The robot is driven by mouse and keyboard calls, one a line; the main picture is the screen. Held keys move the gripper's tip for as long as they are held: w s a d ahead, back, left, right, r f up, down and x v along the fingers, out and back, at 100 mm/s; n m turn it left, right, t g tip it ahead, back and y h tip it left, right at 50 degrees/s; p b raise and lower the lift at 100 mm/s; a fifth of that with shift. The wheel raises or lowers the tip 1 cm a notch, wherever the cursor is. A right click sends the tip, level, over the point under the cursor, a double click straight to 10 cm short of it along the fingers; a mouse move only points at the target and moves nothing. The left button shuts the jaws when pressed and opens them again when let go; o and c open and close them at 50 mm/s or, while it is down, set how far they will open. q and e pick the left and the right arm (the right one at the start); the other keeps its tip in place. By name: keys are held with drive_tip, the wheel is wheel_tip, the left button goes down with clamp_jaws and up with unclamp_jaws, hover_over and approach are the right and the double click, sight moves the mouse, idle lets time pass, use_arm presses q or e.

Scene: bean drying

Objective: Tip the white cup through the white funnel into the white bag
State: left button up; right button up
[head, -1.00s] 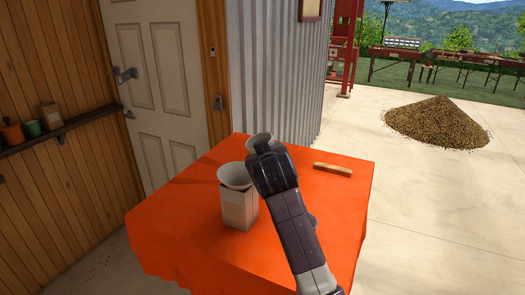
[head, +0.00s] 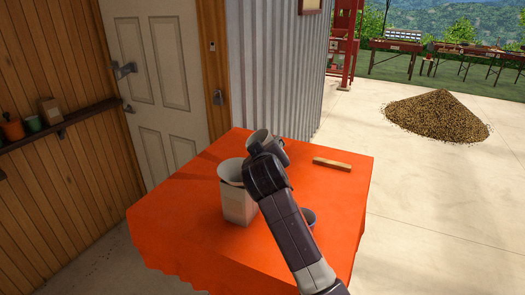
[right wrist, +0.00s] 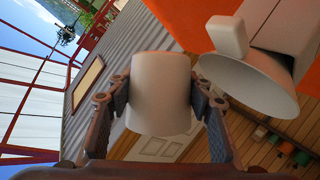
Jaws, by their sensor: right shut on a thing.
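The white bag (head: 238,208) stands upright on the orange-covered table, with the white funnel (head: 230,172) in its top. My right gripper (head: 268,148) is shut on the white cup (head: 260,137), above the table just behind and to the right of the funnel. My arm hides part of the funnel's right side. In the right wrist view the cup (right wrist: 160,92) sits between both fingers, with the funnel (right wrist: 252,88) and the bag (right wrist: 282,25) close beside it. The cup's contents are not visible. My left gripper is not in view.
A wooden block (head: 332,165) lies on the orange table (head: 185,225) at the back right. A small purple container (head: 307,217) is partly hidden behind my arm. The table's left side is clear. A corrugated wall (head: 278,75) rises behind it.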

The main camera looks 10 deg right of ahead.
drive_tip(key=shift+n, duration=0.4)
drive_tip(key=shift+d, duration=0.1)
drive_tip(key=shift+f+n+h, duration=0.5)
drive_tip(key=shift+n+h, duration=0.2)
drive_tip(key=shift+n, duration=0.1)
drive_tip(key=shift+r+n+t+p, duration=0.15)
drive_tip(key=shift+n+t+p, duration=0.25)
drive_tip(key=shift+n, duration=0.1)
drive_tip(key=shift+n+h, duration=0.3)
